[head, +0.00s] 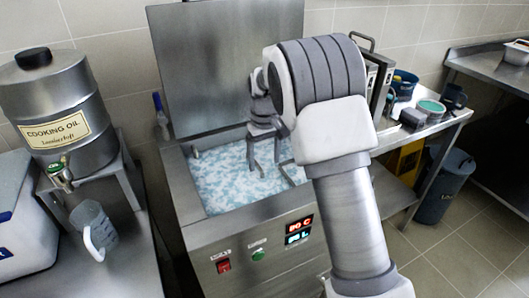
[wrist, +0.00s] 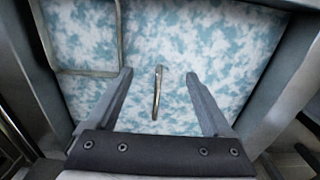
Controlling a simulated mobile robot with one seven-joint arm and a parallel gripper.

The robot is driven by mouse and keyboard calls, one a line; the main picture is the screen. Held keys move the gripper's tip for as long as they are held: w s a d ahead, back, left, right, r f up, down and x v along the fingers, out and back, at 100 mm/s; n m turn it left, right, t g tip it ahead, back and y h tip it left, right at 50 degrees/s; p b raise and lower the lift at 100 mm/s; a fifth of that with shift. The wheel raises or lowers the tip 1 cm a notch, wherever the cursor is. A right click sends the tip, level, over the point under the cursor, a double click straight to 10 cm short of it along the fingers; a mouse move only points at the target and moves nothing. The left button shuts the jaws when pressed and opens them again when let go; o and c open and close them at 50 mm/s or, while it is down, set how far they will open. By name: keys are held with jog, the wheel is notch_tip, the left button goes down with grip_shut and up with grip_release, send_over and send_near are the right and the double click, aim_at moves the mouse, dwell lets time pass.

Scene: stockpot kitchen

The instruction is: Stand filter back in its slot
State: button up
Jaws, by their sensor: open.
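My gripper (head: 265,158) is open and points down over the tank (head: 262,212) of mottled blue-and-white liquid. In the wrist view, its two fingers (wrist: 158,74) are spread wide. A thin metal loop or handle (wrist: 157,92) stands up between them, touching neither finger. No body of the filter shows clearly; whether this handle belongs to it, I cannot tell. A bent metal rod frame (wrist: 88,73) lies at the upper left of the wrist view. I cannot identify the filter's slot; my arm hides part of the tank's right side.
A raised steel lid (head: 225,60) stands behind the tank. The oil drum (head: 62,105) and a clear jug (head: 93,225) are at left. At right, a slotted metal unit (head: 378,75) and several small containers stand on a counter.

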aim_at(264, 184)
notch_tip(264, 184, down, 14)
jog(key=shift+r+b, duration=0.1)
jog(key=shift+b, duration=1.1)
jog(key=shift+c, duration=0.3)
grip_shut()
jog(key=shift+w+r, duration=0.15)
jog(key=shift+r, duration=0.1)
jog(key=shift+r+p, duration=4)
jog(key=shift+r, duration=1.95)
